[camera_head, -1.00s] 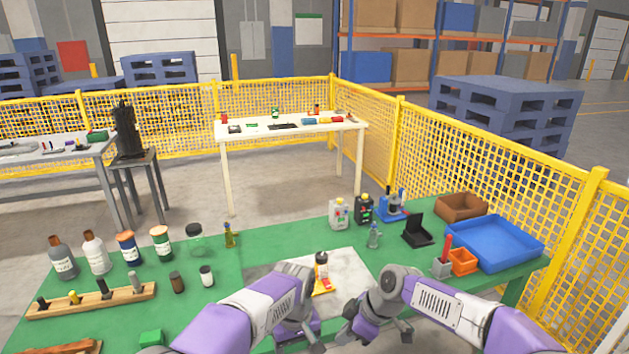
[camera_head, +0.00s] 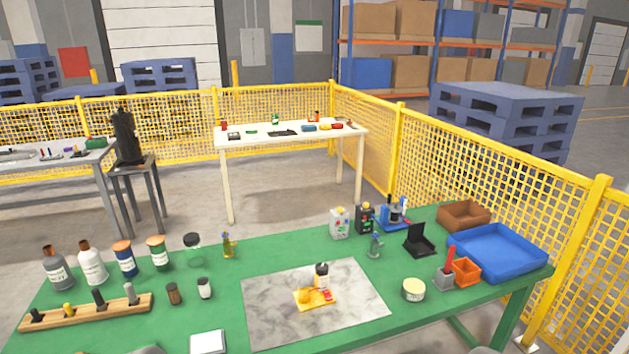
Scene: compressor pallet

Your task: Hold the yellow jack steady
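The yellow jack (camera_head: 304,299) sits near the middle of a grey marbled mat (camera_head: 270,325) on the green table. It has a low, flat yellow body with a dark-topped upright part (camera_head: 321,271) at its back and a small red and white patch at its right. Whether the upright part belongs to the jack or stands behind it, I cannot tell. Nothing is touching the jack from my side. Neither of my grippers shows; only small grey shapes, possibly mine, show at the bottom edge.
A round cream-lidded tin (camera_head: 413,290) stands right of the mat. Bottles (camera_head: 92,263) and a wooden rack (camera_head: 85,312) are at left. A blue tray (camera_head: 497,252), orange bin (camera_head: 466,271) and brown bin (camera_head: 464,214) are at right. A white square (camera_head: 208,342) lies at the front.

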